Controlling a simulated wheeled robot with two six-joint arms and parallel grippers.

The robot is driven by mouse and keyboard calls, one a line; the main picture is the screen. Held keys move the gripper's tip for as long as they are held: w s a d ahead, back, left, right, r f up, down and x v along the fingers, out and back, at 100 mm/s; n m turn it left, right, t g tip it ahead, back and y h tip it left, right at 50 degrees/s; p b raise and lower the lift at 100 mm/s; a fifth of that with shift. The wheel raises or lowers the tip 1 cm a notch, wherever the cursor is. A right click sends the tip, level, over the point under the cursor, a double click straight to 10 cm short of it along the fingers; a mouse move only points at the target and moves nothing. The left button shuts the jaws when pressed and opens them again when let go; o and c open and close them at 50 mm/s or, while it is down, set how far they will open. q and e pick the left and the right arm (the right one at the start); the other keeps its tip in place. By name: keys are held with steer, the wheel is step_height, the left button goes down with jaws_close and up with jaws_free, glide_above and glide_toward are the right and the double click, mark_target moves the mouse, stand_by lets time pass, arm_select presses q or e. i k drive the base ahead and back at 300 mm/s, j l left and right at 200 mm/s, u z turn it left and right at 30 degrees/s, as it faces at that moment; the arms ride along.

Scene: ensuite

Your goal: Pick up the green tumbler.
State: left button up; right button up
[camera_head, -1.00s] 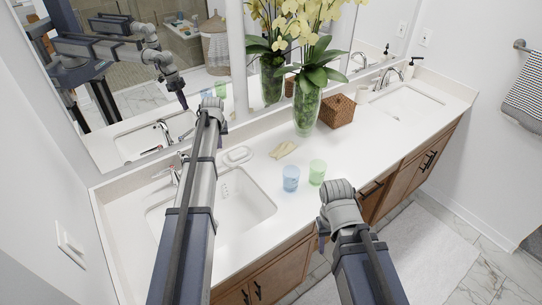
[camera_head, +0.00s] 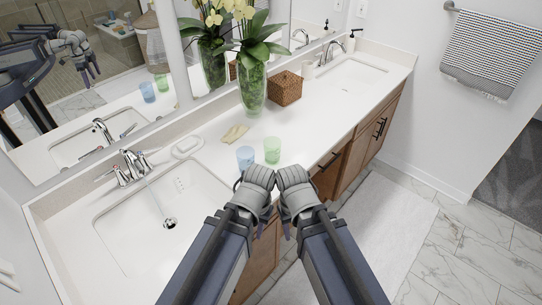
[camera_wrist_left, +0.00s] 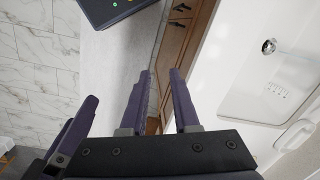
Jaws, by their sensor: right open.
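The green tumbler (camera_head: 272,150) stands upright near the front edge of the white counter in the head view. A blue tumbler (camera_head: 245,158) stands just left of it, nearer the sink. My left gripper (camera_head: 238,186) is in front of the blue tumbler, its fingers largely hidden by its wrist. In the left wrist view its fingers (camera_wrist_left: 157,100) are apart with nothing between them. My right gripper (camera_head: 286,230) is below and in front of the green tumbler, pointing down at the counter front, open and mostly hidden by its wrist. Neither gripper touches the green tumbler.
A sink (camera_head: 150,215) with a faucet lies to the left. Behind the tumblers are a tan cloth (camera_head: 235,133), a soap dish (camera_head: 187,145), a flower vase (camera_head: 253,88) and a wicker box (camera_head: 285,88). The counter right of the green tumbler is clear.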

mark_target(272, 145)
steer(key=i+l, duration=0.1)
steer(key=l, duration=0.4)
steer(key=i+l, duration=0.1)
steer(key=l, duration=0.45)
steer(key=i+l, duration=0.15)
steer(key=l, duration=0.35)
steer(key=i+l, duration=0.1)
steer(key=l, duration=0.4)
